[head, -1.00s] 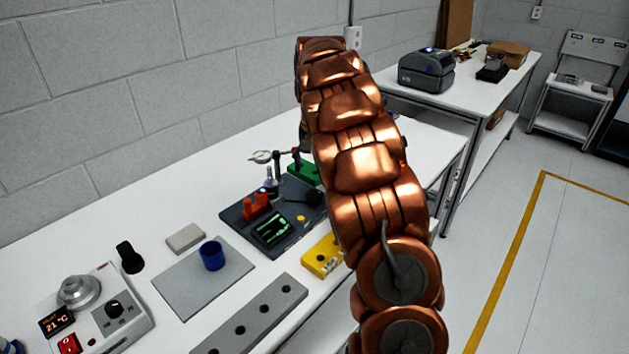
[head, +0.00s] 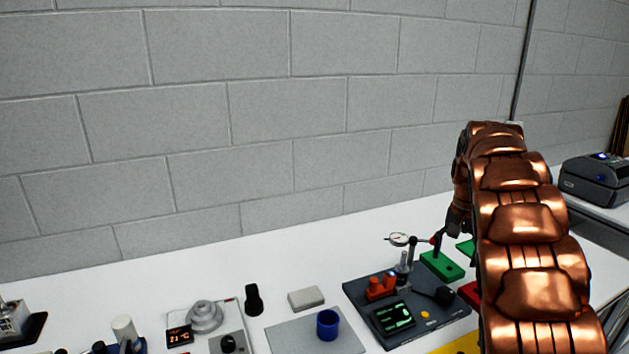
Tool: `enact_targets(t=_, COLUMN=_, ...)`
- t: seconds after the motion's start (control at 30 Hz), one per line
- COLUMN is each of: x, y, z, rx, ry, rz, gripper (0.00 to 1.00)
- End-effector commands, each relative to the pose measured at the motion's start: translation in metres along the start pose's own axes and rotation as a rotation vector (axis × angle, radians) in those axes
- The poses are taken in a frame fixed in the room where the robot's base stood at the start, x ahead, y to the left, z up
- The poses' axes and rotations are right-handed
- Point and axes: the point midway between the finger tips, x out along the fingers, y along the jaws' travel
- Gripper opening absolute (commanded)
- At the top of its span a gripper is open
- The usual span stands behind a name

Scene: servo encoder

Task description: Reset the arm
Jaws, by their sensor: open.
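My copper-coloured arm (head: 525,225) rises from the lower right of the head view and bends over at its top. Its far end hangs down behind the upper links, and my gripper (head: 454,222) shows there as a small dark part above the bench, close to a green block (head: 442,265). The gripper is open. Its fingers are small and partly hidden by the arm, and I see nothing held in it.
A dark fixture (head: 365,292) with a small screen, orange parts and a dial gauge (head: 398,239) stands left of the arm. A blue cup (head: 327,324) sits on a grey mat (head: 290,338). A temperature unit (head: 205,317) is farther left. A printer (head: 597,180) is at right.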

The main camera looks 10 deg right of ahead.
Motion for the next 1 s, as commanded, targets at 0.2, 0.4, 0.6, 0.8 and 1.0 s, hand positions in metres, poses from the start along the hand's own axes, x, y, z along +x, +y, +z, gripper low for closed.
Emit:
enact_targets(t=0.2, x=-0.013, y=-0.005, z=0.035, rx=-0.035, ry=-0.001, rz=0.018, gripper=0.78)
enact_targets(t=0.4, x=-0.025, y=-0.007, z=0.090, rx=-0.090, ry=-0.012, rz=0.035, gripper=0.78)
enact_targets(t=0.6, x=-0.029, y=-0.005, z=0.147, rx=-0.159, ry=-0.027, rz=0.045, gripper=0.78)
enact_targets(t=0.8, x=-0.029, y=0.001, z=0.207, rx=-0.244, ry=-0.043, rz=0.048, gripper=0.78)
enact_targets(t=1.0, x=-0.021, y=0.011, z=0.269, rx=-0.345, ry=-0.066, rz=0.048, gripper=0.78)
